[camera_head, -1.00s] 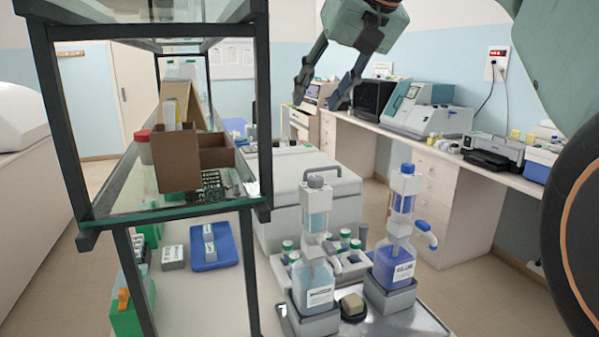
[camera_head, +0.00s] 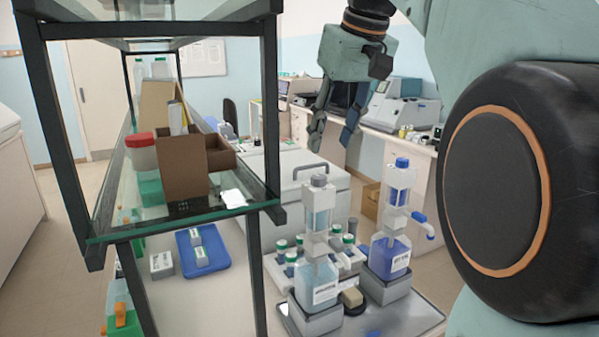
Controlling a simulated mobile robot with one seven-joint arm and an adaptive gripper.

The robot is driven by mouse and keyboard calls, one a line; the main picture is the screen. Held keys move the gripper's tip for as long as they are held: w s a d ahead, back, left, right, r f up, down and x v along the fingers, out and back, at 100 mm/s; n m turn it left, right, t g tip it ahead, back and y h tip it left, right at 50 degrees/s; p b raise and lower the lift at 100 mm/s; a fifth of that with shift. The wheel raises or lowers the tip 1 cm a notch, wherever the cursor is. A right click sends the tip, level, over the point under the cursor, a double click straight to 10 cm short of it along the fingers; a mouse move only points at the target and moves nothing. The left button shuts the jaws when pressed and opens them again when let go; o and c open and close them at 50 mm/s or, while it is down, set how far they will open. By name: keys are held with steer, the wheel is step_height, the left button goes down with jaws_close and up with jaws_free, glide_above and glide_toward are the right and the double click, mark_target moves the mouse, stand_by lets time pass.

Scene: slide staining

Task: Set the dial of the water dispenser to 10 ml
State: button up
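Two bottle-top dispensers stand on a tray. The left dispenser (camera_head: 316,262) has a grey cap and pale blue liquid. The right dispenser (camera_head: 392,238) has a blue cap, a blue spout tip and deep blue-violet liquid. The labels are too small to read surely, so I cannot confirm which one holds water; the left looks paler. No dial setting is readable on either. My gripper (camera_head: 333,128) hangs fingers down, open and empty. In the picture it is above the dispensers and touches neither.
A glass-shelved rack (camera_head: 180,222) with a brown cardboard box (camera_head: 182,166) stands close on the left. Several green-capped bottles (camera_head: 291,262) stand behind the left dispenser. The grey tray (camera_head: 400,325) has bare room in front.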

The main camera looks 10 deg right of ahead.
mark_target(319, 177)
steer(key=b+x, duration=0.1)
steer(key=x, duration=0.7)
steer(key=shift+w+f+b, duration=0.1)
steer(key=shift+f+b, duration=0.2)
jaws_close()
